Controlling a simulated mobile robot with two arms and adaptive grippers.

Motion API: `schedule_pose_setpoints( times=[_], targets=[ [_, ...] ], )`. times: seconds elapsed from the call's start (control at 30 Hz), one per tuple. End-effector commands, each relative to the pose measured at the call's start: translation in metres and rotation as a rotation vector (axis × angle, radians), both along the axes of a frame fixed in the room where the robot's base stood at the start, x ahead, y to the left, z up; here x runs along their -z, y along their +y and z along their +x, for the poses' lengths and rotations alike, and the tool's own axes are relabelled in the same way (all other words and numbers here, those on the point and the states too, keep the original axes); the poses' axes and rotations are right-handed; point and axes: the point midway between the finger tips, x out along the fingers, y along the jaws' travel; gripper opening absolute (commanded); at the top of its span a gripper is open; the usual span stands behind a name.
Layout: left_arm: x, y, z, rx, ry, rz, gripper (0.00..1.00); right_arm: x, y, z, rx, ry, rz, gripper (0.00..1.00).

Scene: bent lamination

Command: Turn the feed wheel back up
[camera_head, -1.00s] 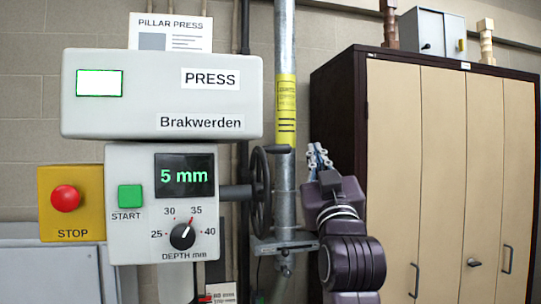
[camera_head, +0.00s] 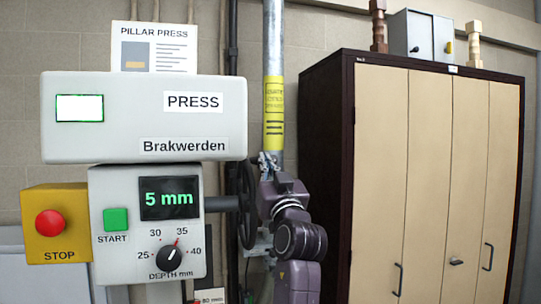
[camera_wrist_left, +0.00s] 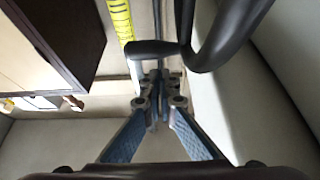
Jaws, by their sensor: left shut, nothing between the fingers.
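The feed wheel (camera_head: 246,208) is a dark wheel seen nearly edge-on, on a shaft at the right side of the grey control box. In the left wrist view its thick black rim (camera_wrist_left: 226,38) curves at the upper right, and a short black handle (camera_wrist_left: 150,48) sticks out to the left. My left gripper (camera_head: 268,162) is right beside the wheel's upper part, in front of the pillar. In the wrist view its fingertips (camera_wrist_left: 158,85) are closed together just below the handle, with nothing between them. I cannot tell whether they touch it. My right gripper is out of view.
The press head (camera_head: 145,122) is above the control box (camera_head: 105,265), whose display (camera_head: 169,198) reads 5 mm. The red stop button (camera_head: 50,223) and green start button (camera_head: 115,219) are to the left. The pillar (camera_head: 274,60) stands behind my arm; a cabinet (camera_head: 430,180) is at right.

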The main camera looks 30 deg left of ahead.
Motion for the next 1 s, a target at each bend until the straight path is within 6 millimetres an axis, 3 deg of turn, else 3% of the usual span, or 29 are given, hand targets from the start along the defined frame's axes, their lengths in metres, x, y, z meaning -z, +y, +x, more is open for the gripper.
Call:
schedule_pose_setpoints(
  times=[0.2, 0.57, 0.83, 0.9, 1.0],
  targets=[
    [0.004, 0.012, 0.010, -0.001, -0.001, 0.000, 0.00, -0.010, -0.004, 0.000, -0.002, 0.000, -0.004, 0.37],
    [0.006, 0.013, 0.011, 0.000, -0.003, 0.000, 0.00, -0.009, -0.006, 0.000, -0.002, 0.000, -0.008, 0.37],
    [0.000, 0.029, 0.023, -0.001, -0.005, -0.002, 0.00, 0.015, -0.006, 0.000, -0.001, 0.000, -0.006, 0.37],
    [-0.013, 0.035, 0.029, 0.000, 0.015, -0.028, 0.00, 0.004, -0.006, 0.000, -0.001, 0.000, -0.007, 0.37],
    [-0.011, 0.039, 0.033, 0.000, 0.048, -0.061, 0.00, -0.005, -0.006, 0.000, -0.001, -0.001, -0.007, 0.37]
  ],
)
